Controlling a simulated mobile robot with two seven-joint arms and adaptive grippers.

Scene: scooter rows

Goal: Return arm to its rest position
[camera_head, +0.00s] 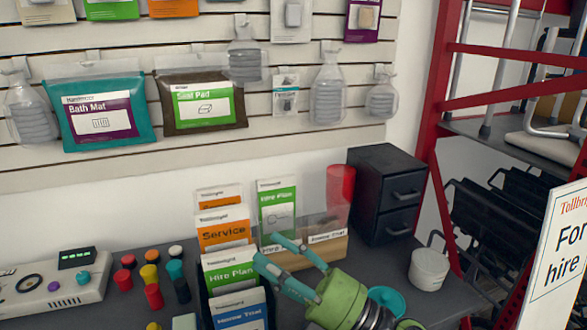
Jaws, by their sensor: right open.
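My right gripper (275,258) reaches in from the lower middle, with a green body and two teal fingers spread apart. The fingers point up and left, in front of the leaflet holders on the counter. Nothing shows between them. From this view I cannot tell whether a finger touches the leaflets. My left gripper is not in the picture.
Leaflets marked Service (222,234) and Hire Plan (231,268) stand close to the gripper. A black drawer unit (390,195), a white tub (429,269) and a teal ring-shaped item (388,300) are to the right. A control box (55,285) and several coloured pegs are left.

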